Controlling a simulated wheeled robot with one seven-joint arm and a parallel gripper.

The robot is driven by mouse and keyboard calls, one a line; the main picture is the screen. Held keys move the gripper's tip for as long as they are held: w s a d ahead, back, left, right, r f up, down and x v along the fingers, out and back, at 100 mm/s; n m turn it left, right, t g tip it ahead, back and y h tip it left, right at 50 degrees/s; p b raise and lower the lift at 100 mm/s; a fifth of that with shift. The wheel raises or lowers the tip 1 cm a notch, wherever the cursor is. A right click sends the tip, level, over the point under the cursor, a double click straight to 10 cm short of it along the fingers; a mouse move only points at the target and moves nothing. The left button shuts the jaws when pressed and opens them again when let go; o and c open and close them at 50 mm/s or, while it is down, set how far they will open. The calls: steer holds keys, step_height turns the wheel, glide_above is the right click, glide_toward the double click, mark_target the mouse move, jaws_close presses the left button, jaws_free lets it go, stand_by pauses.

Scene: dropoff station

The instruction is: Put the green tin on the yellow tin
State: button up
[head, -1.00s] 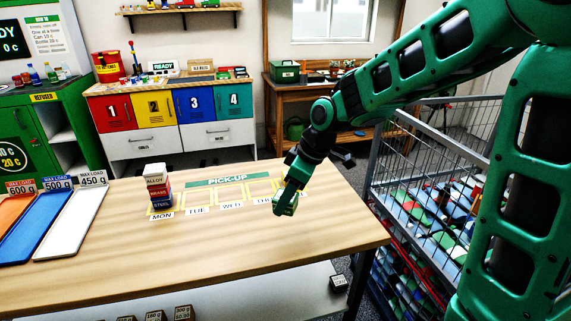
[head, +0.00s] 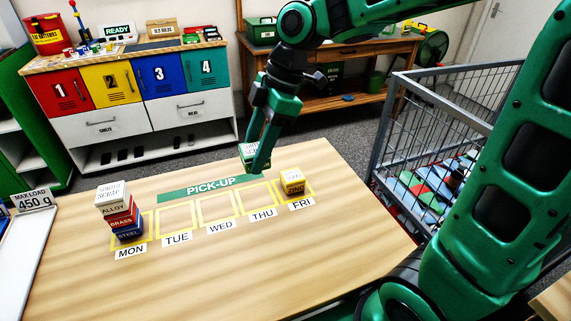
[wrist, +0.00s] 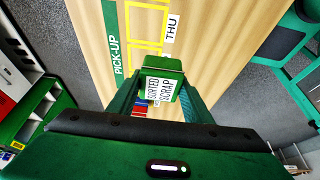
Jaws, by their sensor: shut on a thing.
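My gripper (head: 260,160) is shut on the green tin (head: 247,154) and holds it above the far edge of the wooden table, behind the THU square. In the wrist view the green tin (wrist: 170,66) is between the fingers, its white SORTED SCRAP label facing the camera. The yellow tin (head: 292,183) stands upright on the FRI square, to the right of and lower than my gripper in the head view, apart from it. Its top is clear. The yellow tin cannot be made out in the wrist view.
A stack of white ALLOY (head: 112,196), red BRASS (head: 121,216) and blue STEEL (head: 127,232) tins stands at MON. The TUE, WED and THU squares on the table (head: 230,270) are empty. A wire cart (head: 400,150) stands right of the table.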

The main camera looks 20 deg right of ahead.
steer(key=shift+w+d, duration=0.15)
steer(key=w+d+f, duration=0.1)
steer(key=d+f, duration=0.1)
steer(key=d, duration=0.1)
steer(key=w+d+f, duration=0.2)
steer(key=d, duration=0.2)
steer(key=w+d+f, duration=0.1)
steer(key=d+f, duration=0.2)
steer(key=shift+w+d, duration=0.2)
steer(key=shift+w, duration=0.2)
steer(key=shift+f, duration=1.95)
steer(key=o, duration=1.2)
steer(key=shift+r, duration=0.1)
steer(key=v, duration=1.2)
